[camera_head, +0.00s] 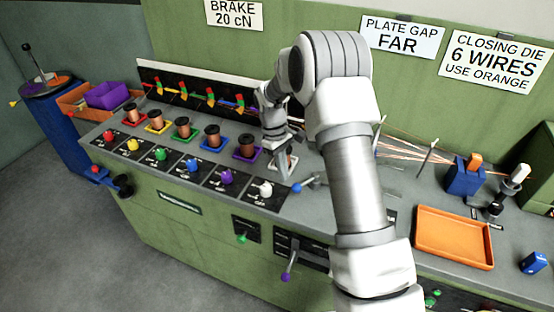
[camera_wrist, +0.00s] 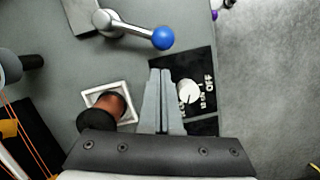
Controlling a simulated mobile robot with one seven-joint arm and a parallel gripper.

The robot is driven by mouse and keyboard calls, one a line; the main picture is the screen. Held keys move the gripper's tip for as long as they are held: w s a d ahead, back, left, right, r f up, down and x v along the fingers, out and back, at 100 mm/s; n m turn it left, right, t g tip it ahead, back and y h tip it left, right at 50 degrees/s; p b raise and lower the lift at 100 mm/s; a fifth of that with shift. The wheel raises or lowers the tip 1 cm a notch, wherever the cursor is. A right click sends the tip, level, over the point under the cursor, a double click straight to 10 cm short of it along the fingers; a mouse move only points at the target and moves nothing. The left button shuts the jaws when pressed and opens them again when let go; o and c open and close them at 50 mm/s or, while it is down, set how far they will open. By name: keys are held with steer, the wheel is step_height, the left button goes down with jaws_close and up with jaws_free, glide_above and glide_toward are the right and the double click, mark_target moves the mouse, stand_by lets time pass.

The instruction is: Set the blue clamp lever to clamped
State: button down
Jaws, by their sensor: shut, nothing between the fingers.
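The clamp lever (camera_wrist: 130,28) is a metal arm with a blue ball knob (camera_wrist: 163,38), at the top of the wrist view. Its silver hub is at the ball's left. In the head view the blue knob (camera_head: 297,188) shows at the right of the white knob, near the bench front. My gripper (camera_wrist: 163,72) is shut and empty, its fingertips pointing toward the lever but apart from it. In the head view my arm hides part of the lever's surroundings, and the fingertips are hard to make out there.
A copper spool (camera_wrist: 108,105) in a white square frame stands beside my fingers. A white knob (camera_wrist: 188,92) on a black plate marked OFF is on their other side. Several coloured knobs and spools line the bench leftward; an orange tray (camera_head: 455,237) lies at right.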

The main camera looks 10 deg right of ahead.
steer(key=shift+s+d+f, duration=0.2)
steer(key=shift+s+d, duration=0.3)
steer(key=shift+s, duration=0.2)
steer(key=shift+s+n, duration=0.5)
steer(key=shift+n, duration=0.1)
steer(key=shift+s+d+n, duration=0.2)
steer(key=shift+s+n, duration=0.4)
steer(key=shift+n, duration=0.1)
steer(key=s+n, duration=0.1)
steer(key=s+d+n+t, duration=0.1)
steer(key=n, duration=0.1)
steer(key=shift+s+d+n+h, duration=0.2)
steer(key=shift+n+h, duration=0.1)
steer(key=shift+h, duration=0.1)
steer(key=s+d+n, duration=0.1)
steer(key=n, duration=0.1)
steer(key=s+d+n+t+p, duration=0.1)
steer(key=n, duration=0.1)
steer(key=shift+s+d+n, duration=0.2)
steer(key=shift+d+n, duration=0.05)
steer(key=shift+n, duration=0.05)
steer(key=shift+s+d+p, duration=0.2)
steer(key=shift+d+p, duration=0.15)
steer(key=shift+d, duration=0.25)
